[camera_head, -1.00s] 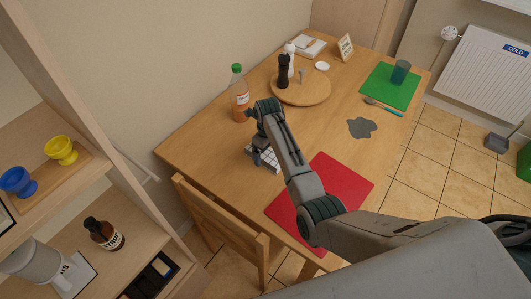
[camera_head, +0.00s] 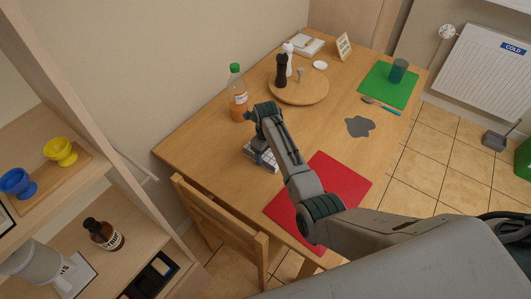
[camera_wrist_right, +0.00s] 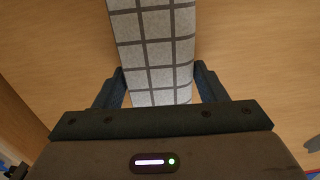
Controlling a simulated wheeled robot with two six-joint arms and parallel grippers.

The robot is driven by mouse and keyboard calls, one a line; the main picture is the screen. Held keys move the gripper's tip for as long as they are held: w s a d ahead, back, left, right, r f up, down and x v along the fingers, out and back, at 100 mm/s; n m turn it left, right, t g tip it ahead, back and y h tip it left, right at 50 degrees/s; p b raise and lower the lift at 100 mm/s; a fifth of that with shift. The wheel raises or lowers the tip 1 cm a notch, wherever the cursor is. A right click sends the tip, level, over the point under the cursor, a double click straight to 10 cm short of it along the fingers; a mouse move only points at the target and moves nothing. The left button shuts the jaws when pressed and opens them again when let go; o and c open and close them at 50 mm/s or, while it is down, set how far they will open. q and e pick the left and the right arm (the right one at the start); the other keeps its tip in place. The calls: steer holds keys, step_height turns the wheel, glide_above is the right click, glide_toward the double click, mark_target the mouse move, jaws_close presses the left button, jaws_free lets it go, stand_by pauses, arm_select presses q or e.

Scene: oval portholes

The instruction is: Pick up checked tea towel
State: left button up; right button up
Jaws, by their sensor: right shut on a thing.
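The checked tea towel (camera_head: 267,158) is white with dark grey lines, folded into a block, on the wooden table in the head view. In the wrist view the towel (camera_wrist_right: 152,45) runs up from between the fingers. My right gripper (camera_wrist_right: 160,88) is shut on the towel, with one finger at each side of it. In the head view my right gripper (camera_head: 257,150) is partly hidden behind its own wrist. I cannot tell if the towel is clear of the table. My left gripper is not in view.
On the table (camera_head: 205,150) stand an orange-filled bottle (camera_head: 238,100) just behind the gripper and a round board (camera_head: 300,92) with a dark mill (camera_head: 282,72). A red mat (camera_head: 335,180) lies under my forearm. A chair (camera_head: 215,215) stands at the near left.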

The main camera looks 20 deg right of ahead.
steer(key=shift+r+p, duration=0.5)
steer(key=shift+r, duration=0.1)
step_height(320, 180, up, 3)
steer(key=p, duration=0.3)
steer(key=shift+r+p, duration=0.15)
steer(key=shift+p, duration=0.25)
steer(key=s+p, duration=0.3)
steer(key=s+a+p, duration=0.1)
steer(key=s+p, duration=0.2)
steer(key=shift+a+r+p, duration=0.15)
steer(key=shift+p, duration=0.2)
steer(key=s, duration=0.3)
steer(key=s+a, duration=0.1)
steer(key=s, duration=0.2)
steer(key=s+a, duration=0.1)
steer(key=s, duration=0.2)
steer(key=shift+s+a, duration=0.1)
steer(key=shift+s, duration=0.25)
steer(key=shift+o, duration=0.8)
steer(key=shift+r, duration=0.1)
steer(key=shift+c, duration=0.2)
